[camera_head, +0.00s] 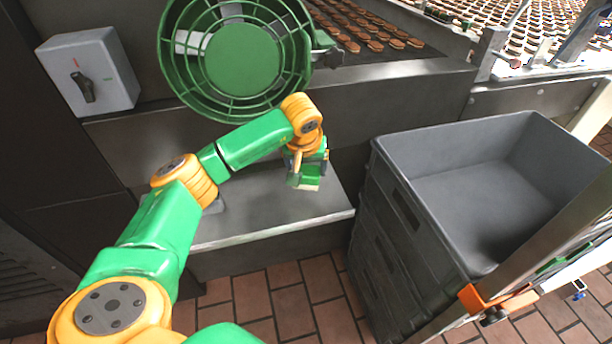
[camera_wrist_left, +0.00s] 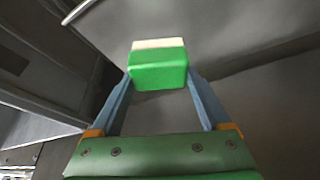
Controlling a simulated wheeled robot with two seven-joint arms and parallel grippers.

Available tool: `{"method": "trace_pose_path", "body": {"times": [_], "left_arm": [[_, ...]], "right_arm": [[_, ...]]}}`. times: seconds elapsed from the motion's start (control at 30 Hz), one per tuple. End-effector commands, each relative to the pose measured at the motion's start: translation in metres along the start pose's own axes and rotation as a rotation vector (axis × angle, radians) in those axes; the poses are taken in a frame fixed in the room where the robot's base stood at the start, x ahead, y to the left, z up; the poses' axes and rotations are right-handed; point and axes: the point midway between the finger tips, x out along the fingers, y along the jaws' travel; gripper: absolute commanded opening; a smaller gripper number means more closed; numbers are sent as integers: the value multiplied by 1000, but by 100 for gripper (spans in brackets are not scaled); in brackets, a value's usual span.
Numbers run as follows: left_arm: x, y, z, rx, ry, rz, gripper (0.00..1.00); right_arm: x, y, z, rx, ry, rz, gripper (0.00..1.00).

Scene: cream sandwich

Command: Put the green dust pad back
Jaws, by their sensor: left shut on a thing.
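The green dust pad (camera_wrist_left: 158,70) is a small block with a green body and a cream layer on one face. My left gripper (camera_head: 307,168) is shut on it, with the two blue-grey fingers on either side of the pad in the left wrist view. In the head view the pad (camera_head: 305,183) shows small below the gripper, over the right part of the grey metal ledge (camera_head: 240,222). I cannot tell whether it touches the ledge. My right gripper is not in view.
A green caged fan (camera_head: 240,60) stands above the ledge, close behind my left arm. A grey switch box (camera_head: 90,72) is at the left. Stacked grey crates (camera_head: 420,235), the top one empty, stand right of the ledge. Rows of biscuits (camera_head: 365,25) lie on the conveyor behind.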

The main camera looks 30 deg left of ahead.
Motion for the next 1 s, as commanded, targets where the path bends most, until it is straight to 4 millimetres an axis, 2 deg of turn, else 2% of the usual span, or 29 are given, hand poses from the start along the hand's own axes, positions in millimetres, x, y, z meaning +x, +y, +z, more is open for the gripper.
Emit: {"method": "trace_pose_path", "body": {"times": [0.07,0.2,0.43,0.47,0.5,0.77,0.87,1.0], "left_arm": [[12,-4,-2,-2,-2,-3,36],[34,-3,7,2,-2,-1,36],[40,-3,9,1,1,1,36],[40,-3,9,1,1,0,88],[40,-3,9,1,1,0,99],[37,-3,9,1,1,1,100],[26,-2,7,2,5,3,100],[-7,-3,7,1,6,4,100]], "right_arm": [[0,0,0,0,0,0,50],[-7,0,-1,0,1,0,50],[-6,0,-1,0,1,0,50],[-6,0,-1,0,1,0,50],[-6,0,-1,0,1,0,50],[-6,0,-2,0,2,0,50],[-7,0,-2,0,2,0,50],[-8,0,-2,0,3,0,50]]}}
